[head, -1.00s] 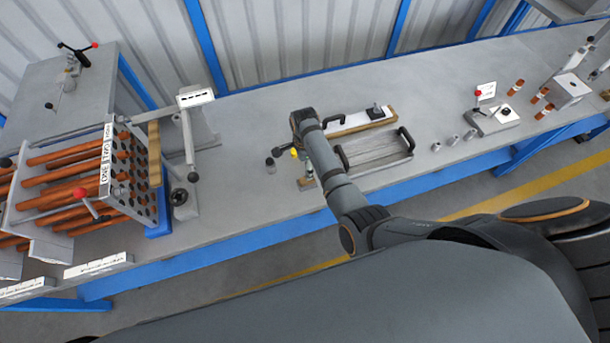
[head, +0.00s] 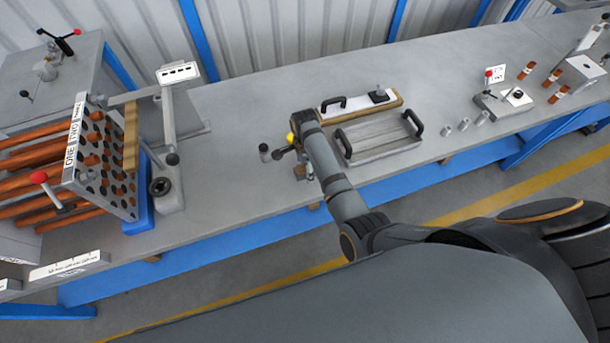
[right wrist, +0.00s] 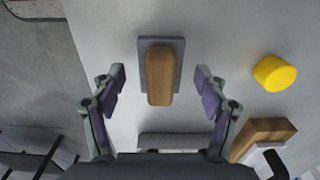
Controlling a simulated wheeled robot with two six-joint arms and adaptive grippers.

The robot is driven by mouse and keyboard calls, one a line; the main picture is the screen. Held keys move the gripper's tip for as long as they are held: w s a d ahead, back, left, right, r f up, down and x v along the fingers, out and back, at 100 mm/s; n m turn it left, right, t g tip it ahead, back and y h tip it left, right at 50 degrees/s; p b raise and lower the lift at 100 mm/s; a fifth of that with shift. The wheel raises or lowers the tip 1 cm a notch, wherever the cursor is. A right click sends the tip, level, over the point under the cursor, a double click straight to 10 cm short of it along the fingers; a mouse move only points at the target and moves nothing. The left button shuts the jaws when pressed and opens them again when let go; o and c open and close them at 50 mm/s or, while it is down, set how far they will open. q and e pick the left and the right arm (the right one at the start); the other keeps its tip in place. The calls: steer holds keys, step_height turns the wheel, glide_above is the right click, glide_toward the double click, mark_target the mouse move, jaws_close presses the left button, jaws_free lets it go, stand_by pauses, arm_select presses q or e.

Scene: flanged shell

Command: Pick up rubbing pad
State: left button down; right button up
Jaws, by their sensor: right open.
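The rubbing pad, which I take to be the wooden-handled grey block (right wrist: 161,60), lies on the grey bench in the right wrist view. My right gripper (right wrist: 160,76) is open, its two purple-padded fingers to the left and right of the pad, with a gap on each side. In the head view my right arm reaches over the bench and hides most of the gripper and the pad. My left gripper is not in view.
A yellow knob (right wrist: 275,73) and a wooden block (right wrist: 265,138) lie right of the right finger. In the head view, a grey tray with black handles (head: 380,138) and a board (head: 362,106) are beside the arm. A tube rack (head: 100,160) stands left.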

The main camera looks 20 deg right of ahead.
steer(key=shift+f, duration=0.3)
steer(key=c, duration=1.3)
